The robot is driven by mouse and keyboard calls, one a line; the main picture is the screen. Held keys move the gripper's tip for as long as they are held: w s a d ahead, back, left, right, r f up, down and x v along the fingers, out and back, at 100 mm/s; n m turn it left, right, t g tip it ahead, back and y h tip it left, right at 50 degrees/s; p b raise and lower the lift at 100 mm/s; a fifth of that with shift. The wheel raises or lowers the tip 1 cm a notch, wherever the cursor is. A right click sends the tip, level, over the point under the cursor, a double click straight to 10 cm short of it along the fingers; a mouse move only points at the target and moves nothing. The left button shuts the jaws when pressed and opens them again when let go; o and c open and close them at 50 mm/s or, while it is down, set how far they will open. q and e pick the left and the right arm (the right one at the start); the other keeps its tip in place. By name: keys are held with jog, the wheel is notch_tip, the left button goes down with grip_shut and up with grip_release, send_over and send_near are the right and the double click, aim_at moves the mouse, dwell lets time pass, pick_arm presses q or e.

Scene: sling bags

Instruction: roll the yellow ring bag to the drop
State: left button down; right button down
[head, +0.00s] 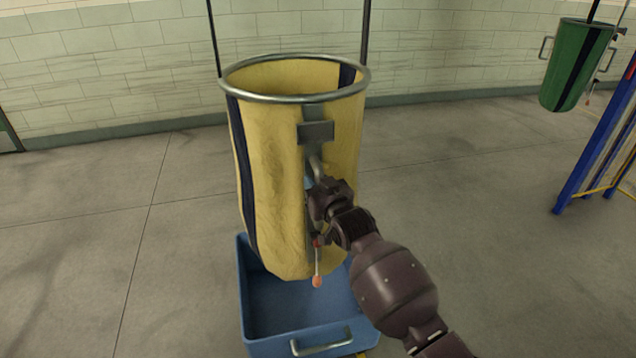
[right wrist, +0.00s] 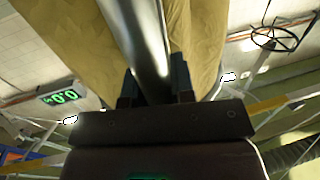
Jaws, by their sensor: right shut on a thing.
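The yellow ring bag (head: 270,150) hangs upright in the middle of the head view, with a grey metal ring at its open top and dark stripes down its sides. A grey bracket (head: 316,132) sits on its near side. My right gripper (head: 318,185) is shut on the metal handle below that bracket; the handle (right wrist: 138,45) shows between the fingers in the right wrist view. A cord with a small red-orange knob (head: 317,281) hangs near the bag's lower end. A blue bin (head: 270,345) stands on the floor under the bag. My left gripper is not in view.
A green bag (head: 570,65) hangs at the upper right. A blue frame (head: 592,150) with a yellow bar stands at the right edge. The grey floor (head: 90,230) to the left is clear. A tiled wall (head: 120,60) runs along the back.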

jog(key=shift+r, duration=0.1)
jog(key=c, duration=1)
grip_release()
jog(key=shift+o, duration=0.2)
jog(key=shift+d, duration=0.1)
jog(key=v, duration=1)
jog(key=shift+s, duration=0.35)
jog(key=shift+d, duration=0.15)
